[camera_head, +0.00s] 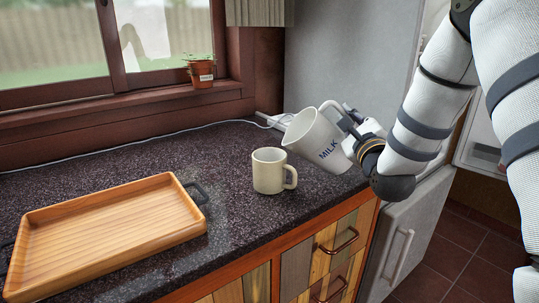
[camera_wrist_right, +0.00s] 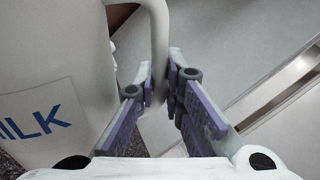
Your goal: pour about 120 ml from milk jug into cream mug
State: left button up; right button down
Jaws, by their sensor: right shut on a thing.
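The cream mug (camera_head: 268,172) stands upright on the dark countertop, its handle to the right. The white milk jug (camera_head: 314,139), lettered MILK, is in the air to the right of the mug. It tilts to the left, with its spout side above and just right of the mug's rim. My right gripper (camera_head: 352,122) is shut on the jug's handle; the wrist view shows the handle (camera_wrist_right: 159,45) between the purple finger pads (camera_wrist_right: 161,88). No stream of milk shows, and the insides of jug and mug are hidden. My left gripper is not in view.
A wooden tray (camera_head: 105,236) lies on the counter (camera_head: 232,215) at the left. A white cable runs along the back by the window. A potted plant (camera_head: 201,72) sits on the sill. A grey fridge (camera_head: 345,50) stands behind the jug. The counter around the mug is clear.

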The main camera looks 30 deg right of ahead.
jog(key=shift+d+f+m, duration=0.15)
jog(key=shift+f+m, duration=0.15)
jog(key=shift+m, duration=0.1)
jog(key=d+f+m, duration=0.1)
jog(key=f+m, duration=0.1)
jog(key=s+d+f+m+g, duration=0.1)
jog(key=d+m, duration=0.1)
jog(key=m, duration=0.1)
jog(key=s+d+f+m+g, duration=0.1)
jog(key=d+f+m, duration=0.1)
jog(key=m, duration=0.1)
jog(key=shift+f, duration=0.35)
jog(key=shift+d+f+m, duration=0.1)
jog(key=shift+f+m, duration=0.55)
jog(key=shift+m, duration=0.25)
